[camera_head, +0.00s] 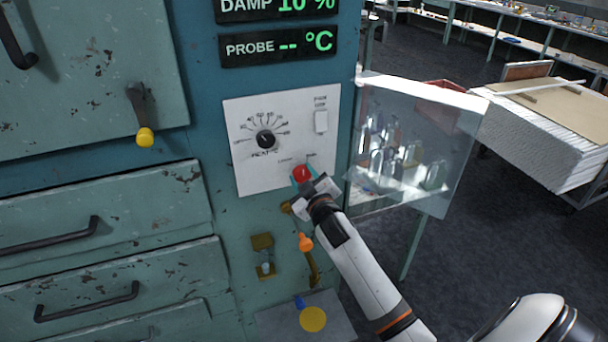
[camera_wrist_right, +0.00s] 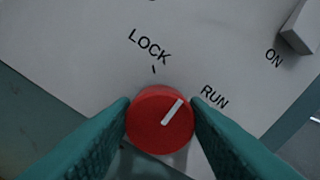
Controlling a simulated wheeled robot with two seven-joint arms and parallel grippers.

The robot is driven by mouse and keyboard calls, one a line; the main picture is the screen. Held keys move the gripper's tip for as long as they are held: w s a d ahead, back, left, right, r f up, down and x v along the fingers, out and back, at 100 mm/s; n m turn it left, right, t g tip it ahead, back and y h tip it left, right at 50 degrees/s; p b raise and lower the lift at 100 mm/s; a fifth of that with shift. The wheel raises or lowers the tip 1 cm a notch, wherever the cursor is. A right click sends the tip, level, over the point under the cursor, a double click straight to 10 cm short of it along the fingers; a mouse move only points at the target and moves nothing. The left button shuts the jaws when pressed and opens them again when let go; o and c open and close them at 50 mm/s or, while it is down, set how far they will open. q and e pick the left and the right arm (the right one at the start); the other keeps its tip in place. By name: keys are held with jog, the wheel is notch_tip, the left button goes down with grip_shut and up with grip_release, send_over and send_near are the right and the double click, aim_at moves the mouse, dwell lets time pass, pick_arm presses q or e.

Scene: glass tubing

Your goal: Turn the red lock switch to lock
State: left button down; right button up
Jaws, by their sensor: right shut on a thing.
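The red lock switch (camera_head: 302,173) is on the lower part of the white control panel (camera_head: 262,180). In the right wrist view the red knob (camera_wrist_right: 150,122) has a white pointer line aimed up and right, between the LOCK and RUN labels and nearer RUN. The LOCK label (camera_wrist_right: 149,47) has a short tick under it. My right gripper (camera_head: 303,179) is shut on the knob, with one teal finger on each side; it also shows in the right wrist view (camera_wrist_right: 160,122). My left gripper is not in view.
A black heat dial (camera_head: 265,139) and a white rocker switch (camera_head: 321,121) sit above on the same panel. A clear open panel (camera_head: 460,125) stands to the right. An orange knob (camera_head: 305,241) and a brass latch (camera_head: 262,243) are below.

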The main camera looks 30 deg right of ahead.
jog(key=n, duration=0.4)
jog(key=shift+n+p, duration=0.3)
jog(key=shift+p, duration=0.05)
jog(key=shift+f+n, duration=0.1)
jog(key=shift+n, duration=1.8)
jog(key=o, duration=1)
jog(key=shift+a, duration=0.1)
jog(key=shift+b+v, duration=1.1)
jog(key=shift+v, duration=4.9)
jog(key=shift+f, duration=0.15)
